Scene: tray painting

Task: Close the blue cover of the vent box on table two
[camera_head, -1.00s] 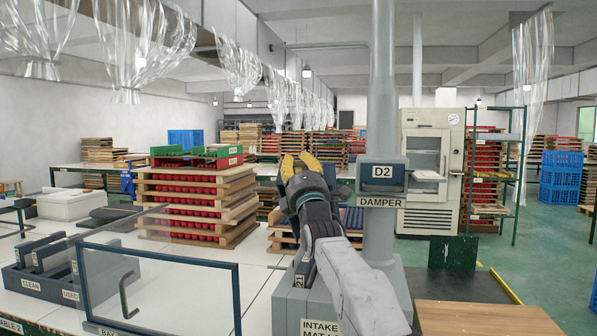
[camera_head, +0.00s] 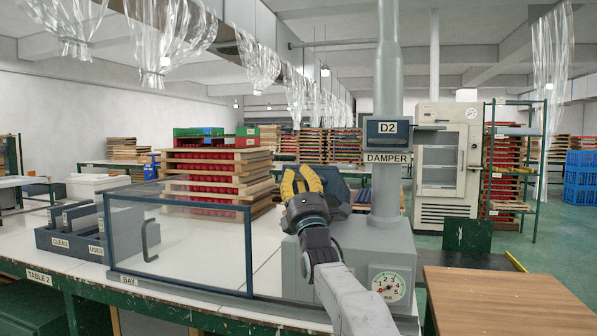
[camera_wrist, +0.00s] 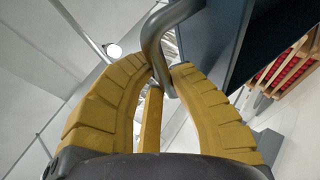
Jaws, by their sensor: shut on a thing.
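The grey vent box (camera_head: 377,259) stands on table two (camera_head: 95,289), with a round gauge on its front. Its dark blue cover (camera_head: 338,191) stands raised and tilted behind my gripper (camera_head: 302,181). In the wrist view the blue panel of the cover (camera_wrist: 213,38) carries a bent grey metal handle (camera_wrist: 153,40). The yellow fingers of my gripper (camera_wrist: 160,76) are closed around this handle. My gripper and arm hide part of the cover and the box top in the head view.
A blue-framed clear panel (camera_head: 249,255) with its own handle stands left on the table, labelled BAY. A grey column (camera_head: 388,115) with the DAMPER unit rises right behind the box. Stacked red-filled trays (camera_head: 215,175) stand behind. A wooden tabletop (camera_head: 500,300) is at right.

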